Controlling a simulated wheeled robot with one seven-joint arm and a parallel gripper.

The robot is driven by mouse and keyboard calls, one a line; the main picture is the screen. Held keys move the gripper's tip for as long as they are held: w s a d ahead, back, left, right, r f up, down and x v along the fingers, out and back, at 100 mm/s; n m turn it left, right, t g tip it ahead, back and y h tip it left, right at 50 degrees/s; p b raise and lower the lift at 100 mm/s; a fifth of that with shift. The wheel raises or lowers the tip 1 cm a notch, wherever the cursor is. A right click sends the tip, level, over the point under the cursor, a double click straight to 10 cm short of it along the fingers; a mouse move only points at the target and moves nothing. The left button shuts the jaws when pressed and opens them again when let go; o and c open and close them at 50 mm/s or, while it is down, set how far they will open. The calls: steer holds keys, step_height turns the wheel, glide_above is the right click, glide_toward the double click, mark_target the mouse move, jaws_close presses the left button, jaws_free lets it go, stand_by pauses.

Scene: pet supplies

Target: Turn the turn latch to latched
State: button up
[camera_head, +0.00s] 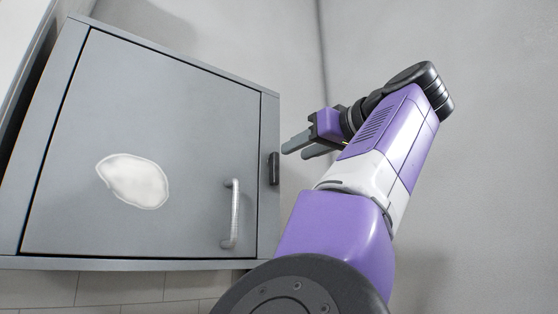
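The turn latch (274,169) is a small dark upright piece on the right edge of the grey cabinet's frame, beside the door. It stands vertical, in line with the frame edge. The cabinet door (150,150) is flush with its frame and looks closed. My gripper (292,151) is open, with two grey fingers pointing left toward the latch. A gap shows between the fingers and nothing is between them. The fingertips are just right of the latch in the picture; whether they touch it cannot be told.
A silver bar handle (233,214) stands out from the door's lower right. A white irregular patch (134,181) is on the door. The cabinet's frame (269,220) runs around the door. Grey walls (480,180) stand behind and right of my arm, with open space between.

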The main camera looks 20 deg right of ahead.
mark_target(277, 160)
steer(key=p+x, duration=0.2)
steer(key=x, duration=0.4)
steer(key=shift+w+a+r+p, duration=0.15)
steer(key=shift+w+p, duration=0.05)
steer(key=shift+p, duration=0.2)
steer(key=shift+w+a, duration=0.2)
steer(key=shift+w, duration=0.45)
jaws_close()
